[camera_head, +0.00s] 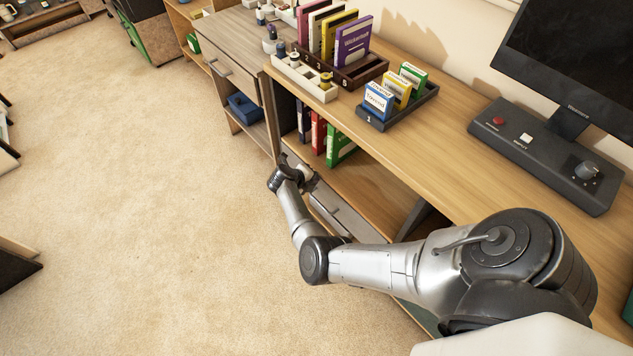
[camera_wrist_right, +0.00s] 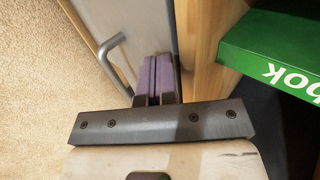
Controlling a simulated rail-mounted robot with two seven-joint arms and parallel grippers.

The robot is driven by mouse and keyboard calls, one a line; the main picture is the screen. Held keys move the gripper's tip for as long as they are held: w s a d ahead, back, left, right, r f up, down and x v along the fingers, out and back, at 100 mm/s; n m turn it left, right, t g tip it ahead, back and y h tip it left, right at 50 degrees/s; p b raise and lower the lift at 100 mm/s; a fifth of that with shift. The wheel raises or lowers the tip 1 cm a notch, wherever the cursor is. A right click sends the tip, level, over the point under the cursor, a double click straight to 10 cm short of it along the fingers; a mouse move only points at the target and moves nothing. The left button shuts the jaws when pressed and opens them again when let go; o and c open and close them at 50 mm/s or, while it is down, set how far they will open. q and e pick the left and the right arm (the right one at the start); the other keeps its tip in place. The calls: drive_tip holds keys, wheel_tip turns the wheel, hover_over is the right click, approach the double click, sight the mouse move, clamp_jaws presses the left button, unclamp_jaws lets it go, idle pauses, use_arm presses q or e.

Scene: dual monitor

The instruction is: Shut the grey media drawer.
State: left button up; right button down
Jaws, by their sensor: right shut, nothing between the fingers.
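The grey media drawer (camera_head: 345,218) sits low in the desk, under the shelf. Its grey front and bar handle also show in the right wrist view, where the front (camera_wrist_right: 108,18) fills the upper left. My right gripper (camera_head: 312,181) is down at the drawer's far end, partly hidden behind my own wrist. In the right wrist view its purple-padded fingers (camera_wrist_right: 158,76) are shut and empty, right beside the drawer front and to the right of the handle (camera_wrist_right: 112,48). I cannot tell whether they touch it, nor how far out the drawer stands. My left gripper is out of view.
A green book (camera_wrist_right: 275,50) stands close to the right of my fingers, on the shelf above the drawer. The wooden desk (camera_head: 440,130) carries a monitor, a control panel (camera_head: 550,155) and small case racks. The carpet (camera_head: 150,200) left of the arm is clear.

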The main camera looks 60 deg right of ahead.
drive_tip(key=shift+s+d+f, duration=0.1)
drive_tip(key=shift+s+d, duration=0.05)
idle(0.3)
drive_tip(key=a+f+p+v, duration=0.1)
drive_tip(key=p+v, duration=0.3)
drive_tip(key=v, duration=0.9)
drive_tip(key=shift+w+a+f, duration=0.4)
drive_tip(key=shift+w+a, duration=0.05)
drive_tip(key=shift+a, duration=0.05)
